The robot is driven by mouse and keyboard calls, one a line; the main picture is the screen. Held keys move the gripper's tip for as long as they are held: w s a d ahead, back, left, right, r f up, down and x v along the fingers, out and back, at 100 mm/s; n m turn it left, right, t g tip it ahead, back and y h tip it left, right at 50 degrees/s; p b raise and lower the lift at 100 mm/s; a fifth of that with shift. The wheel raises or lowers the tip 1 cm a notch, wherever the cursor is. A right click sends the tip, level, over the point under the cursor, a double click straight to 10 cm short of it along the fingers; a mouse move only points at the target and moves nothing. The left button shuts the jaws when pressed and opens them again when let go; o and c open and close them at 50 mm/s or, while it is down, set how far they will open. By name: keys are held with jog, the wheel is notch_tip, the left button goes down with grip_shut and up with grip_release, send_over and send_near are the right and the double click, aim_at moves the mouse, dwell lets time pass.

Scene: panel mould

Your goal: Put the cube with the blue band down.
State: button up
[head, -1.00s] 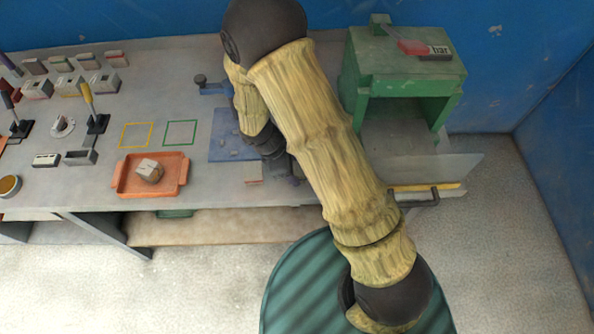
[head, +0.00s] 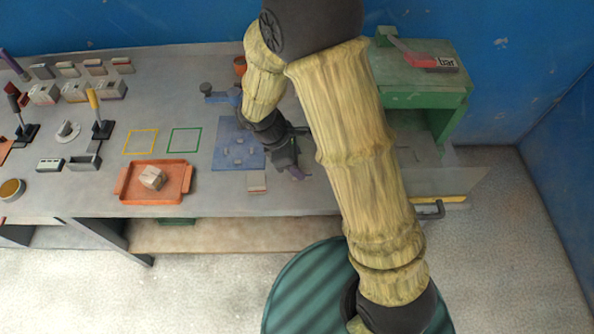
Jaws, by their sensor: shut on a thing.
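My gripper (head: 290,163) is at the end of the arm, low over the bench, just right of the blue plate. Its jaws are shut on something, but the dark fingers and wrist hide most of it. A purple part (head: 297,173) shows at the fingertips. I cannot make out a blue band there. A plain greyish cube (head: 152,178) sits, turned at an angle, in the orange tray (head: 125,184).
A yellow outlined square (head: 140,141) and a green outlined square (head: 185,141) lie empty on the bench. The blue plate (head: 227,132) carries small pieces. A small red-edged block (head: 257,183) lies in front of it. The green housing (head: 425,97) stands right; levers (head: 98,118) stand left.

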jog(key=shift+r, duration=0.75)
jog(key=shift+s+a+r, duration=0.2)
jog(key=shift+s+r, duration=0.05)
jog(key=shift+r, duration=0.25)
jog(key=shift+d, duration=0.1)
jog(key=shift+w, duration=0.1)
